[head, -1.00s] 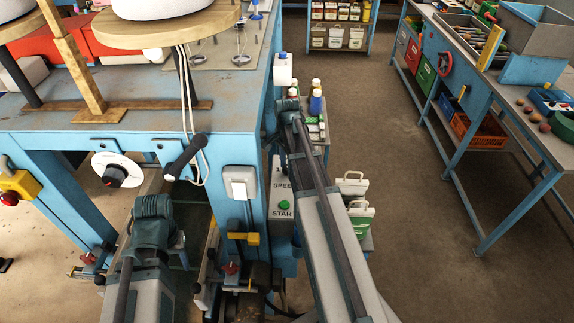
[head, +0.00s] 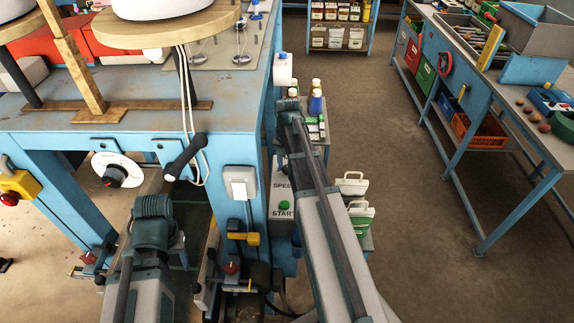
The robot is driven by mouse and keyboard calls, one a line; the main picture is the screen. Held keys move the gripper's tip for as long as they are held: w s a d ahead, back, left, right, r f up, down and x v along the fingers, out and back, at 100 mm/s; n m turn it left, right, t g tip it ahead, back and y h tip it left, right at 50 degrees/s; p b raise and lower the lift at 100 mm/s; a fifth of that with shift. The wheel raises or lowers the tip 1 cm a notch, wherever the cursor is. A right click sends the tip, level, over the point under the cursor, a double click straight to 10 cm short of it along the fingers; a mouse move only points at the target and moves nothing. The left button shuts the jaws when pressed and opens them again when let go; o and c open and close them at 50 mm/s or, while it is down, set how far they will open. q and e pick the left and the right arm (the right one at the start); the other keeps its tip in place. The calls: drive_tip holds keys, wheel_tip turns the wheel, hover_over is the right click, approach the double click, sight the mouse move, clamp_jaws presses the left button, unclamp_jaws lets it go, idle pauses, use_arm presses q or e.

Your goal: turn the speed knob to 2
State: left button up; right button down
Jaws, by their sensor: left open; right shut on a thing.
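My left arm stands below this dial and my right arm reaches past the box. Neither gripper's fingers show.
A black-handled lever (head: 185,156) and a white switch box (head: 240,182) are on the machine's front. White cords (head: 184,90) hang near the lever. Open floor (head: 400,240) lies before the right bench (head: 515,143).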

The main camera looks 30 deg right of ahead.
sight(287, 168)
drive_tip(key=shift+n, duration=2.1)
drive_tip(key=shift+c, duration=2.2)
unclamp_jaws()
drive_tip(key=shift+r, duration=0.1)
wheel_tip(287, 168, up, 14)
drive_tip(key=p, duration=1.3)
drive_tip(key=shift+p, duration=0.4)
drive_tip(key=shift+f, duration=0.2)
